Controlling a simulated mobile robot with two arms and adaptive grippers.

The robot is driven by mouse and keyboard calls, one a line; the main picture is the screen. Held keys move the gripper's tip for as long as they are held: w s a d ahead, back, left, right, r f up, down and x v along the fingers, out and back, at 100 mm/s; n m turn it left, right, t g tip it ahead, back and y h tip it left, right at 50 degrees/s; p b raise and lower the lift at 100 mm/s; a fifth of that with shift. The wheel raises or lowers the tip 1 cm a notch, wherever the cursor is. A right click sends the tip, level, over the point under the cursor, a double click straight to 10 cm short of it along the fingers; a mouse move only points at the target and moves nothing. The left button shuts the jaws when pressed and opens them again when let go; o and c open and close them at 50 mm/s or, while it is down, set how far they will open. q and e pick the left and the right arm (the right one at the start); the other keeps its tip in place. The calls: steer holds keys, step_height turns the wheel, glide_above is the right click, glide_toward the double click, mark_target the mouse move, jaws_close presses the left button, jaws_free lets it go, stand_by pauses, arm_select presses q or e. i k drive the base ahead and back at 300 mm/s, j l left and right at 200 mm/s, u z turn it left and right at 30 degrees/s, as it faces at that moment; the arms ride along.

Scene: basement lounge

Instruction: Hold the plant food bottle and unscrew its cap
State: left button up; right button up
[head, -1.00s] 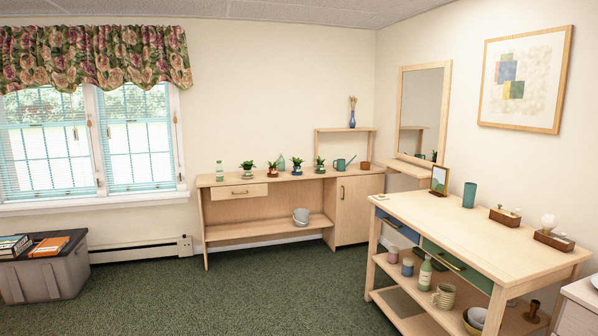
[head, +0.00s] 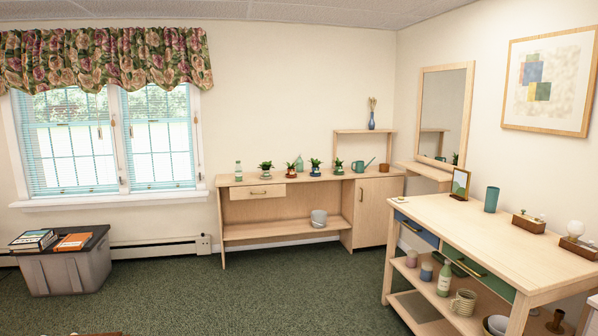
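A small bottle with a green label and pale cap (head: 238,171) stands upright at the left end of the long wooden bench (head: 330,177) by the far wall. A green bottle with a pale top (head: 444,279) stands on the lower shelf of the wooden table at right. A pale green bottle-like thing (head: 299,162) stands behind the potted plants. All are too small to read, so I cannot tell which is the plant food bottle. Neither of my grippers is in view.
Potted plants (head: 265,168) and a teal watering can (head: 362,166) share the far bench. The right table (head: 470,222) has two drawers and holds a teal cup (head: 491,199). A grey storage box (head: 70,270) stands at left. Green carpet (head: 240,295) between them is clear.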

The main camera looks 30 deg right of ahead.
mark_target(238, 169)
steer(key=i+l+z, duration=0.4)
steer(key=i, duration=0.8)
steer(key=i+l+z, duration=0.1)
steer(key=i+z, duration=0.25)
steer(key=i, duration=0.85)
steer(key=i+l, duration=0.1)
steer(key=i, duration=2.3)
